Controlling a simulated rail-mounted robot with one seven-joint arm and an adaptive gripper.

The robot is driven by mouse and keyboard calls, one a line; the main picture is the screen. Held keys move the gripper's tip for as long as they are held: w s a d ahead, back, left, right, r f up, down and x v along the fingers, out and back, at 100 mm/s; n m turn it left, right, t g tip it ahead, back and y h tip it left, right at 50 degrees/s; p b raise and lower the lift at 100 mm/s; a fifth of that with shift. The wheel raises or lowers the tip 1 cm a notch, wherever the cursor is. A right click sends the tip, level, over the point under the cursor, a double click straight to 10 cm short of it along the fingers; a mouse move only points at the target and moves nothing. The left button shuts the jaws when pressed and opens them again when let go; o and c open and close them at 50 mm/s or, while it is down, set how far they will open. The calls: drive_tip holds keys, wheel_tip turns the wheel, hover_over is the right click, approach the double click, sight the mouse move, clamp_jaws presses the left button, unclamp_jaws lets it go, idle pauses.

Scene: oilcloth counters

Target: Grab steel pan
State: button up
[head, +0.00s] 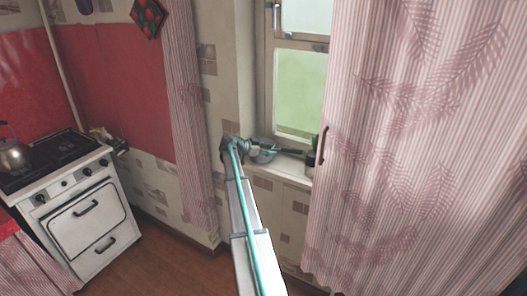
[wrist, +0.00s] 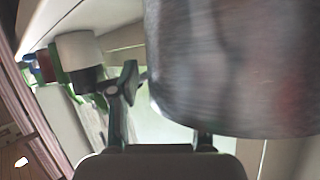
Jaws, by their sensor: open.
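The steel pan (head: 264,156) sits on the window sill, with its dark handle pointing right in the head view. In the wrist view a large, blurred grey metal body, likely the pan (wrist: 240,70), fills the upper right, very close to the camera. My gripper (wrist: 166,106) is open. Its left finger shows beside the metal body's left edge; the right finger is mostly hidden behind the metal body. I cannot tell whether either finger touches it. In the head view my gripper (head: 246,146) is at the sill, at the pan's left side.
The window sill (head: 292,171) is narrow, with the window (head: 300,92) behind it. A small plant pot (head: 311,158) stands right of the pan, by the striped curtain (head: 400,150). A white stove (head: 85,215) with a kettle (head: 12,153) is at the left.

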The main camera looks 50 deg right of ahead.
clamp_jaws()
idle(0.4)
drive_tip(key=shift+r+b, duration=0.15)
drive_tip(key=shift+b, duration=0.3)
drive_tip(key=shift+a+r+b, duration=0.15)
drive_tip(key=shift+r+b, duration=0.15)
drive_tip(key=shift+r, duration=0.1)
drive_tip(key=shift+r+b, duration=1.3)
drive_tip(key=shift+r, duration=1.45)
drive_tip(key=shift+s+a+r, duration=0.1)
drive_tip(key=shift+a+r, duration=0.1)
drive_tip(key=shift+a, duration=0.05)
drive_tip(key=s+a+b, duration=0.2)
drive_tip(key=a+b, duration=0.3)
drive_tip(key=a, duration=1.3)
drive_tip(key=shift+s+a+b, duration=0.3)
drive_tip(key=shift+s, duration=0.1)
